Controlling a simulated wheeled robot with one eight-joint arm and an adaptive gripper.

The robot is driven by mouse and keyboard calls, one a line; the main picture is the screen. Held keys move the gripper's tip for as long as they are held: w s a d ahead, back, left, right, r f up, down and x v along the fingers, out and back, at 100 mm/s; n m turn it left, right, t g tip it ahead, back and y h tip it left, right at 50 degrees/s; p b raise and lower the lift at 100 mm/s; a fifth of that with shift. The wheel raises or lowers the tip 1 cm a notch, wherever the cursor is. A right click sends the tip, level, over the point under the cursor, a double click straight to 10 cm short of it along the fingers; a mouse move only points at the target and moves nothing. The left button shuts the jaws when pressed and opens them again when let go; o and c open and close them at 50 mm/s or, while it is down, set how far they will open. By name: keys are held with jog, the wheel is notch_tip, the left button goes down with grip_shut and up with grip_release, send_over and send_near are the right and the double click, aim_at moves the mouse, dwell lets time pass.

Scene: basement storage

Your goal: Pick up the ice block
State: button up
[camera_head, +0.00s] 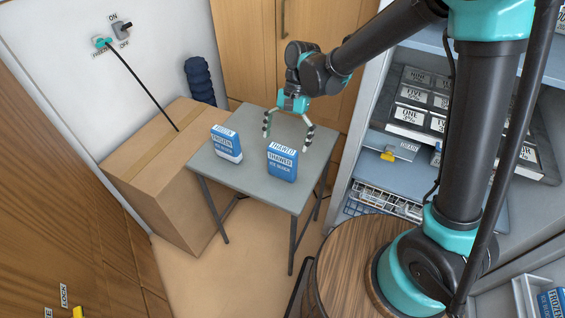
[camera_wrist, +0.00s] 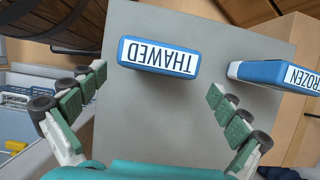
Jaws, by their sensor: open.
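A blue and white ice block labelled THAWED (camera_head: 282,163) stands upright on a small grey table (camera_head: 240,181). A second blue and white block, labelled FROZEN (camera_head: 226,143), stands to its left near the table's left edge. My gripper (camera_head: 288,135) is open and empty above the back part of the table, fingers pointing down. In the wrist view, the THAWED block (camera_wrist: 158,57) lies just beyond the gap between my fingertips (camera_wrist: 156,82). The FROZEN block (camera_wrist: 275,73) is at the right there, outside the fingers and partly cut off by the frame.
A large cardboard box (camera_head: 150,165) stands left of the table. A wooden cabinet (camera_head: 245,45) is behind it. A shelf with labelled dark panels (camera_head: 425,100) stands at the right. Another blue block labelled FROZEN (camera_head: 552,302) shows at the lower right. The table is otherwise clear.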

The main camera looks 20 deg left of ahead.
aim_at(280, 172)
jog(key=shift+s+x, duration=0.2)
jog(key=shift+x, duration=3.1)
jog(key=shift+d+r, duration=0.1)
jog(key=shift+d, duration=0.05)
jog(key=shift+c, duration=0.2)
jog(key=c, duration=1.4)
jog(key=shift+o, duration=0.2)
jog(key=shift+r, duration=0.1)
notch_tip(280, 172, up, 20)
